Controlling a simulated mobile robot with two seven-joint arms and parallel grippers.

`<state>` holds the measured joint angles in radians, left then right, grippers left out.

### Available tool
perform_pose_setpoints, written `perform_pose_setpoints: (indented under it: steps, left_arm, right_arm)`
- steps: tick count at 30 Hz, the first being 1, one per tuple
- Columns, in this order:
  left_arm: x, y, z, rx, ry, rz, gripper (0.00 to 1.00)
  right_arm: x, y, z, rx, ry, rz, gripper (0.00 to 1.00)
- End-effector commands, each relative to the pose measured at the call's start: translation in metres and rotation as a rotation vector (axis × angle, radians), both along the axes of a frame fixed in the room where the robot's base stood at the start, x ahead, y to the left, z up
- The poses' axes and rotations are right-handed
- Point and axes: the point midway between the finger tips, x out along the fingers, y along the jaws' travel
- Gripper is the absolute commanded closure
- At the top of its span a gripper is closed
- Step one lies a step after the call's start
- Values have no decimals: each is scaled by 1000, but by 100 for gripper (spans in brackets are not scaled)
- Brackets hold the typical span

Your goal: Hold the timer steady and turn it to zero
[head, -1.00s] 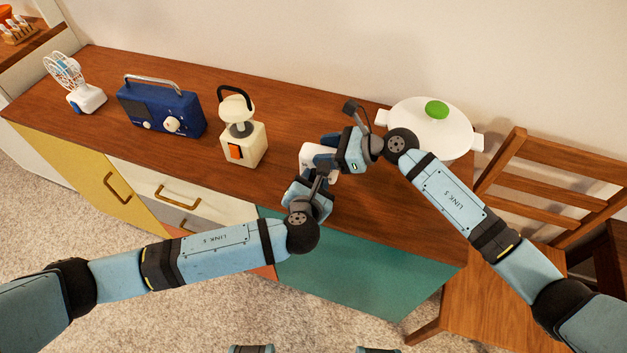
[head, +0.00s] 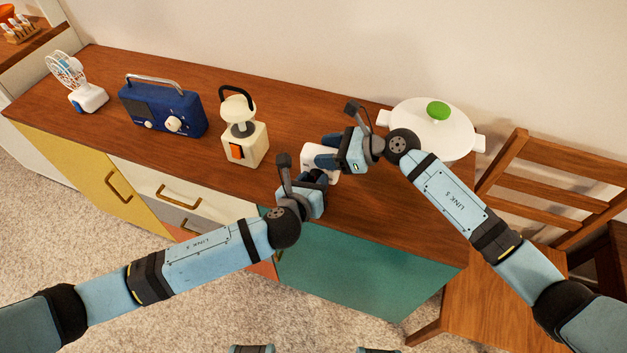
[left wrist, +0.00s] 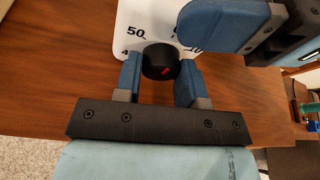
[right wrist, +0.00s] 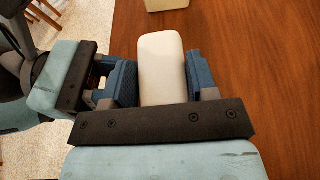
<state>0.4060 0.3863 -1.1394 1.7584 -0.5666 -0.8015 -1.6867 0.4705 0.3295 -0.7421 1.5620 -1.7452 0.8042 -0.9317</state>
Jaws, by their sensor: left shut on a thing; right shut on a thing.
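The timer (head: 318,155) is a white block standing near the front edge of the wooden hutch top. My right gripper (head: 337,161) is shut on its white body, which shows between the blue fingers in the right wrist view (right wrist: 161,70). My left gripper (head: 316,180) is at the timer's front. In the left wrist view its fingers (left wrist: 160,80) are shut on the black dial knob (left wrist: 158,62), which has a red mark. The white dial face (left wrist: 135,20) shows "50" at left; other numbers are partly hidden by the knob and my right gripper.
A cream lantern-like appliance (head: 255,150) with an orange switch stands left of the timer. A blue radio (head: 185,110) and a white fan (head: 88,98) are farther left. A white pot (head: 455,139) is behind my right arm. A wooden chair (head: 535,190) stands at right.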

Motion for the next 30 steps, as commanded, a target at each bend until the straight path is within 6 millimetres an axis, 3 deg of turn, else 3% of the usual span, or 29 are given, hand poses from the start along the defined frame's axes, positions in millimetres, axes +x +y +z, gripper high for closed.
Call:
perform_pose_setpoints:
  steps: [14, 15, 18, 30]
  left_arm:
    - [0, 0, 1, -15, 2, -1, 87]
    - [0, 0, 1, -15, 2, -1, 61]
    - [0, 0, 1, -15, 2, -1, 38]
    - [-7, 3, 2, -15, 4, -1, 37]
  right_arm:
    - [0, -1, -1, -2, 0, -2, 76]
    - [0, -1, -1, -2, 0, -2, 76]
    - [0, -1, -1, -2, 0, -1, 76]
    - [0, 0, -1, -2, 0, 0, 76]
